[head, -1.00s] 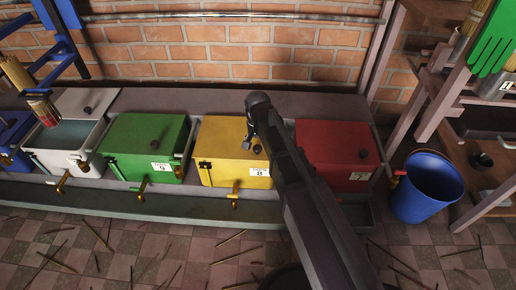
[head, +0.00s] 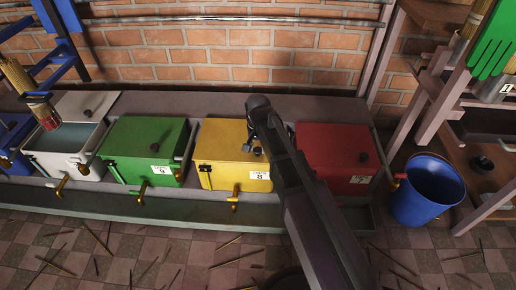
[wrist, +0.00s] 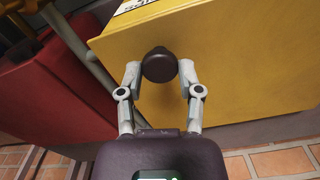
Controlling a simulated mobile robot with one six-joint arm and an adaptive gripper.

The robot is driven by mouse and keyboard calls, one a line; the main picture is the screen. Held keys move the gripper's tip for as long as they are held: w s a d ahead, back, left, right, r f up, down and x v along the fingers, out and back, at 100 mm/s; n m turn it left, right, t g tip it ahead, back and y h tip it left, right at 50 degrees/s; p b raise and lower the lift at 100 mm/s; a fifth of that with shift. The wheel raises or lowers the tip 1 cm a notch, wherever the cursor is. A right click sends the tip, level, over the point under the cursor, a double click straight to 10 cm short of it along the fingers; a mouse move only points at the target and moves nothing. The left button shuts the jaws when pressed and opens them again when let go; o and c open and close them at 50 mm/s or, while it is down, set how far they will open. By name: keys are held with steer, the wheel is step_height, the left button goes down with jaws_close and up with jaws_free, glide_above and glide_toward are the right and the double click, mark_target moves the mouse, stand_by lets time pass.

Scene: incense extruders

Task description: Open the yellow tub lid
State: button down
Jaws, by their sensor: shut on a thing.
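The yellow tub (head: 219,174), marked 8, stands in the row between the green and red tubs. Its yellow lid (head: 221,139) lies down over the tub in the head view, and fills the upper right of the wrist view (wrist: 235,65). The lid's dark round knob (wrist: 158,65) sits between the fingertips of my gripper (wrist: 160,75), which is shut on it. In the head view my arm crosses the lid's right side and hides most of the gripper.
The green tub (head: 144,142) on the left and the red tub (head: 333,145) on the right are closed. A white tub (head: 70,158) farther left stands open. A blue bucket (head: 421,195) is at the right. Brass taps stick out in front; sticks litter the tiled floor.

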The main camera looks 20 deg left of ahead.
steer(key=w+a, duration=0.1)
steer(key=w, duration=0.4)
steer(key=w+a, duration=0.1)
steer(key=w, duration=0.5)
steer(key=w+a, duration=0.2)
steer(key=w, duration=0.4)
steer(key=shift+w+a, duration=0.1)
steer(key=shift+w, duration=0.15)
steer(key=shift+c, duration=1.3)
jaws_free()
steer(key=shift+s, duration=0.1)
